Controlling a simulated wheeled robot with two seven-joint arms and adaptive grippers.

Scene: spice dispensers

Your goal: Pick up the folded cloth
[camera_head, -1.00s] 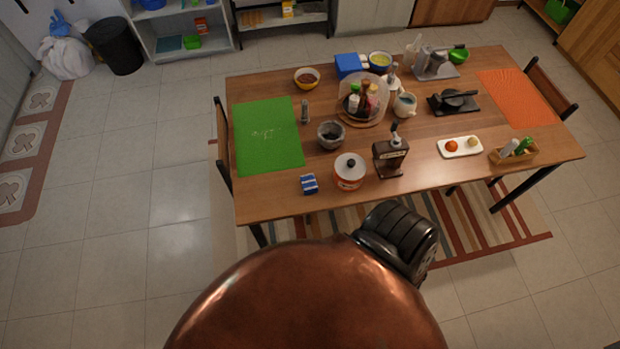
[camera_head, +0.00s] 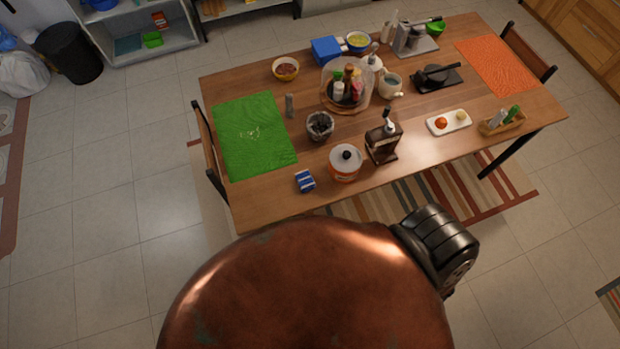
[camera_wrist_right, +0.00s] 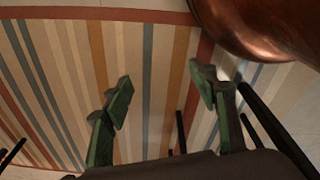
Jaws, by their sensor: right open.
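A small blue item with white on it (camera_head: 305,181) lies near the front edge of the wooden table in the head view. It may be the folded cloth, but it is too small to be sure. My right gripper (camera_wrist_right: 162,92) shows in the right wrist view with its two green-padded fingers wide apart and nothing between them. It is over a striped rug (camera_wrist_right: 160,45), with no cloth in that view. My left gripper is not in view.
The table (camera_head: 240,205) holds an orange-and-white lidded pot (camera_head: 345,168) right beside the blue item, a dark brown grinder (camera_head: 382,146), a grey mortar (camera_head: 320,127) and a green mat (camera_head: 252,135). A chair (camera_head: 208,150) stands at the left end.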

